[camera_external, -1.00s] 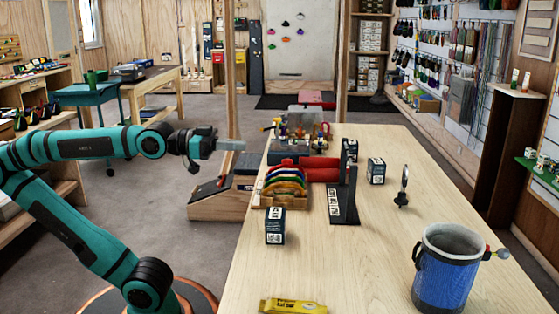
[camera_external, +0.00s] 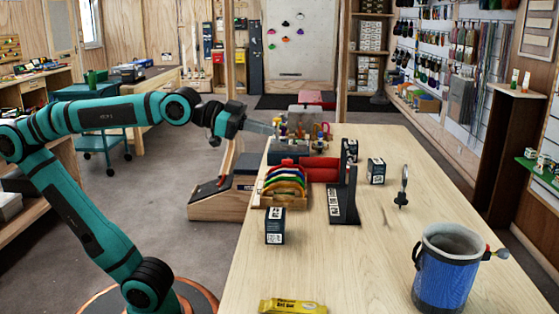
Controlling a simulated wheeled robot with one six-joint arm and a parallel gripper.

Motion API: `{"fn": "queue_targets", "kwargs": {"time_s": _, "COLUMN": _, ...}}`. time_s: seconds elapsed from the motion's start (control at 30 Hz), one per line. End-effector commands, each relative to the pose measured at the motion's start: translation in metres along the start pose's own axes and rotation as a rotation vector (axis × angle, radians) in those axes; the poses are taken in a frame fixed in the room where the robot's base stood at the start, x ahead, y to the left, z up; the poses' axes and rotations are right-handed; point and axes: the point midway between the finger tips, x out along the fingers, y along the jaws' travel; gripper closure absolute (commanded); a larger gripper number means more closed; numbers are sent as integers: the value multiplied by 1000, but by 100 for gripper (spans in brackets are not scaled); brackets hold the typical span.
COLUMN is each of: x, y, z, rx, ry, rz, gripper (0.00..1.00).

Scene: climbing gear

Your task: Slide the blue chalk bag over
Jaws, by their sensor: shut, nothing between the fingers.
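The blue chalk bag (camera_external: 446,275) stands upright at the front right of the wooden table. Its grey rim is open at the top, and a thin stick with a red and yellow part shows at its right side. My gripper (camera_external: 272,129) is in the air at the far left edge of the table, well away from the bag. Its fingers are together and hold nothing.
A small dark box (camera_external: 275,226), a rack of coloured curved pieces (camera_external: 284,186) and a black stand (camera_external: 344,200) are on the table's left side. A yellow bar packet (camera_external: 292,306) lies at the front. Another dark box (camera_external: 376,171) and a metal piece (camera_external: 402,188) stand farther back. The tabletop between packet and bag is clear.

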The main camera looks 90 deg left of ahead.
Motion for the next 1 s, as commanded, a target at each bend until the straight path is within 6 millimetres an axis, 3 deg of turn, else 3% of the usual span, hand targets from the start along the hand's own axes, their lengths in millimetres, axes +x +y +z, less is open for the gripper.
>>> {"fn": "queue_targets", "kwargs": {"time_s": 0.2, "x": 49, "y": 15, "z": -44, "rx": 107, "ry": -125, "rz": 69, "gripper": 100}}
{"fn": "queue_targets", "kwargs": {"time_s": 0.5, "x": 114, "y": 45, "z": -90, "rx": 261, "ry": -285, "rz": 176, "gripper": 100}}
{"fn": "queue_targets", "kwargs": {"time_s": 1.0, "x": 221, "y": 118, "z": -138, "rx": 530, "ry": -525, "rz": 390, "gripper": 100}}
